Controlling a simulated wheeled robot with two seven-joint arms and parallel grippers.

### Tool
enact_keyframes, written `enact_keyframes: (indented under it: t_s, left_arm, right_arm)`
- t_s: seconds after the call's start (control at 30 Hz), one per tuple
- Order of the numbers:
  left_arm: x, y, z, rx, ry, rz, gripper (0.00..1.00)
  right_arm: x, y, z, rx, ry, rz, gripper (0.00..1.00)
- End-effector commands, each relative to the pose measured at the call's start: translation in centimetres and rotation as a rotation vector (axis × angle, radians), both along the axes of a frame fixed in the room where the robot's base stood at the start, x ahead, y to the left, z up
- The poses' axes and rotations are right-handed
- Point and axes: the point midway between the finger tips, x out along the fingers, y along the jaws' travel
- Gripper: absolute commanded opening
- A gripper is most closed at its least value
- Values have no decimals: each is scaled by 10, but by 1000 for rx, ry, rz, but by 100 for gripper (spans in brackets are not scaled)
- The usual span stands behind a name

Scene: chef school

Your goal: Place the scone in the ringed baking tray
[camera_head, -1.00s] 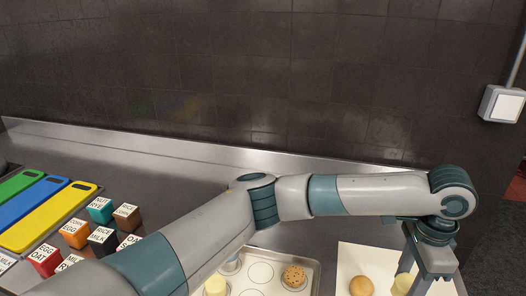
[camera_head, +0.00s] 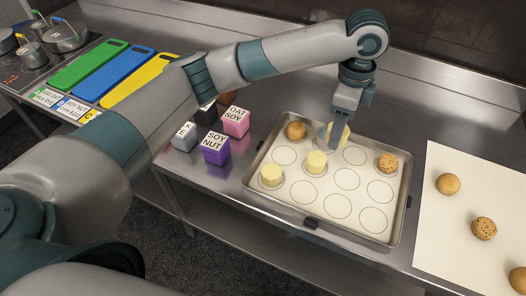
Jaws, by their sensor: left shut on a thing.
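The ringed baking tray (camera_head: 402,200) lies on the steel counter, with printed rings on its pale liner. Two other pale yellow scones stand on rings, one in the middle row (camera_head: 316,162) and one at front left (camera_head: 271,175). A smooth brown bun (camera_head: 296,130) sits at back left and a speckled bun (camera_head: 388,162) at back right. My right gripper is not in view.
A white sheet (camera_head: 436,232) at right holds a smooth bun (camera_head: 448,184), a speckled bun (camera_head: 484,229) and another at the corner. Labelled cubes, including a purple one (camera_head: 215,150), stand left of the tray. Colored boards (camera_head: 88,66) and a stove with pots lie beyond.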

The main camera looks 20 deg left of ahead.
Motion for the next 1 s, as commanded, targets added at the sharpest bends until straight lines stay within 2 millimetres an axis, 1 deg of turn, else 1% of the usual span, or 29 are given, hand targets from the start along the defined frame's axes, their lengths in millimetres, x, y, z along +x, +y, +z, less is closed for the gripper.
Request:
enact_keyframes:
  t_s: [0.43, 0.57, 0.67, 0.77, 1.0]
  left_arm:
    - [0, 3, 0, 1, 0, -9, 20]
    - [0, 8, -2, 0, 1, -8, 20]
    - [-1, 18, -7, 1, 3, -7, 20]
    - [-2, 33, -15, 2, 3, -6, 20]
    - [-7, 78, -42, 3, 3, -5, 20]
  right_arm:
    - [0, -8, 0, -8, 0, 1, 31]
    - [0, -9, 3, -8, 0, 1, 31]
    - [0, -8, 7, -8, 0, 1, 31]
    - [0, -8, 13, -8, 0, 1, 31]
    - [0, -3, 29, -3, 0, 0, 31]
